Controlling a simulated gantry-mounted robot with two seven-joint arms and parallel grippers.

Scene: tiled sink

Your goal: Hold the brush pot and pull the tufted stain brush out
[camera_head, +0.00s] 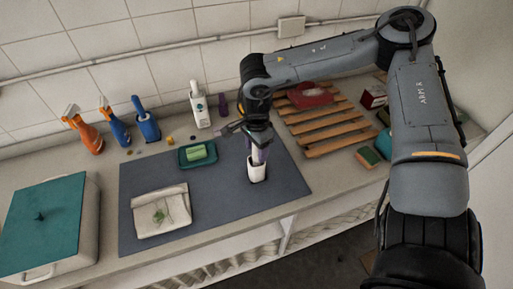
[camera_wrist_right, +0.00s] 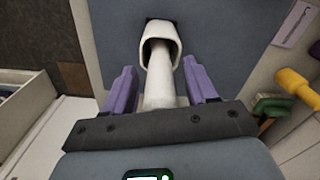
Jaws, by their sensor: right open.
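The white brush pot (camera_head: 257,174) stands upright on the dark grey mat. It also shows in the right wrist view (camera_wrist_right: 151,50), where I look at its open rim. The brush's pale handle (camera_wrist_right: 160,88) sticks out of the pot; its tufted end is hidden inside. My right gripper (camera_head: 258,153) is above the pot, pointing down. In the right wrist view its purple fingers (camera_wrist_right: 160,80) are open, one on each side of the handle, with gaps visible. My left gripper is not in view.
A green dish (camera_head: 183,162) with a sponge and a folded cloth (camera_head: 160,211) lie on the mat left of the pot. A wooden rack (camera_head: 325,130) is to the right. Spray bottles (camera_head: 85,134) and a white bottle (camera_head: 200,110) stand behind. A teal-lidded box (camera_head: 45,215) is far left.

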